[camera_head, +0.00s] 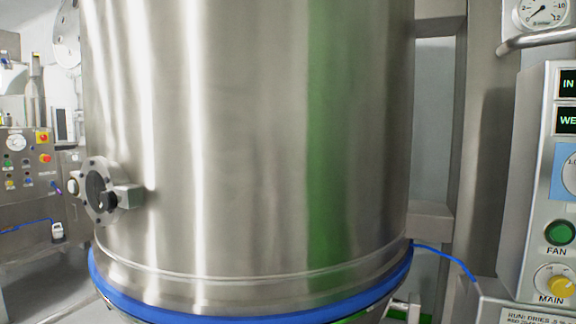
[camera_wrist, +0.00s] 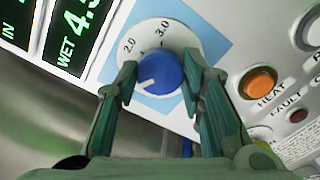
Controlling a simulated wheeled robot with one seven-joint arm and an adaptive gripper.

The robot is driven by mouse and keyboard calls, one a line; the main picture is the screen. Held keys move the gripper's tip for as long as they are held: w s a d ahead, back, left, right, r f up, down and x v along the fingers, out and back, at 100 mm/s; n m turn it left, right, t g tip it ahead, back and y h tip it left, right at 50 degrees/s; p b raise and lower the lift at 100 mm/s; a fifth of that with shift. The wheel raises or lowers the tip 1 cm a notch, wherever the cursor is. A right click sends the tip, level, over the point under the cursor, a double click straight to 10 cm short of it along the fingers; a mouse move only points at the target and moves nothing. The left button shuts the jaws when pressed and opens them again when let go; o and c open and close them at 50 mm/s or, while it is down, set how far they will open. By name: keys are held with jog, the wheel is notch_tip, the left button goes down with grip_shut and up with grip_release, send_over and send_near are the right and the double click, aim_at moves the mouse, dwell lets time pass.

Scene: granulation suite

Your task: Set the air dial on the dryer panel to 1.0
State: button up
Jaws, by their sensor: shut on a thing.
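In the wrist view the air dial is a blue round knob (camera_wrist: 160,75) on a white scale plate (camera_wrist: 186,36) with a light blue square behind it. The figures 2.0 and 3.0 show above the knob; the lower part of the scale is hidden. The knob's white pointer line points to the lower left in this view. My gripper (camera_wrist: 160,84) is shut on the knob, with one dark green finger on its left and one on its right. In the head view only the left edge of the dial plate (camera_head: 569,172) shows, and my gripper is out of sight.
On the dryer panel (camera_head: 535,170), an orange HEAT button (camera_wrist: 258,82) and a small red FAULT light (camera_wrist: 297,115) sit right of the dial. Green-lettered displays (camera_wrist: 73,35) are at the left. The head view shows a green FAN button (camera_head: 560,233) and a large steel vessel (camera_head: 245,140).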

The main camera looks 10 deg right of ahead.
jog(key=shift+f, duration=0.15)
jog(key=o, duration=1.1)
jog(key=shift+o, duration=0.2)
jog(key=v, duration=1.2)
